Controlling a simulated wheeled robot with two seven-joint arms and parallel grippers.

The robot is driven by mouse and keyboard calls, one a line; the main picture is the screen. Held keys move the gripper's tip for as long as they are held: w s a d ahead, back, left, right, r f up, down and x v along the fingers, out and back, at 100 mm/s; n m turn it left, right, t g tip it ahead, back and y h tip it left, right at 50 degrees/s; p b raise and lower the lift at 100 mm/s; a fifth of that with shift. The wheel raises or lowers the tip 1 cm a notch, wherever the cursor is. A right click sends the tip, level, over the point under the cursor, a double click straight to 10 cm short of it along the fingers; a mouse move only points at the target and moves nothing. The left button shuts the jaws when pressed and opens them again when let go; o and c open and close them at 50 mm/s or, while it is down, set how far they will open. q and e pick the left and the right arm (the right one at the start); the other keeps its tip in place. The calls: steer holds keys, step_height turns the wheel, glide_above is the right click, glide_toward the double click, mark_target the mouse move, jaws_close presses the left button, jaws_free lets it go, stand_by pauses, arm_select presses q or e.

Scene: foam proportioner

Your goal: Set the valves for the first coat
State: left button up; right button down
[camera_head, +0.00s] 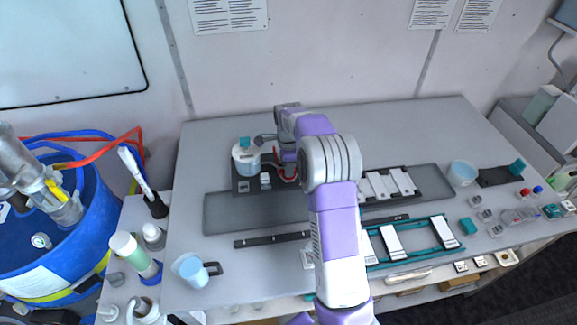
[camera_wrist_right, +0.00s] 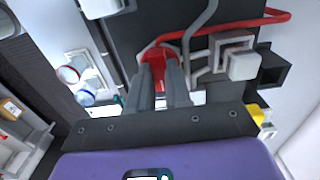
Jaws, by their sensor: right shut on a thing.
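My right gripper (camera_head: 284,172) reaches down to the dark unit on the back left of the bench; my own arm covers part of it. In the right wrist view its two grey fingers (camera_wrist_right: 161,78) are closed around a red part, seemingly a valve handle (camera_wrist_right: 152,56). The red also shows in the head view (camera_head: 289,178). A red tube (camera_wrist_right: 230,26) and grey tubes run by it. A white block (camera_wrist_right: 243,66) sits on the dark panel to its right. My left gripper is out of view.
White slats (camera_head: 388,184) on a dark plate and a teal frame (camera_head: 440,228) lie right of my arm. A clear tub (camera_head: 463,172) and several small parts are on the right. The bench's back strip is clear.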

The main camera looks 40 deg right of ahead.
steer(key=shift+d+r, duration=0.1)
stand_by(0.3)
steer(key=c, duration=1.1)
jaws_free()
steer(key=shift+o, duration=0.2)
step_height(320, 180, up, 8)
steer(key=shift+f, duration=0.25)
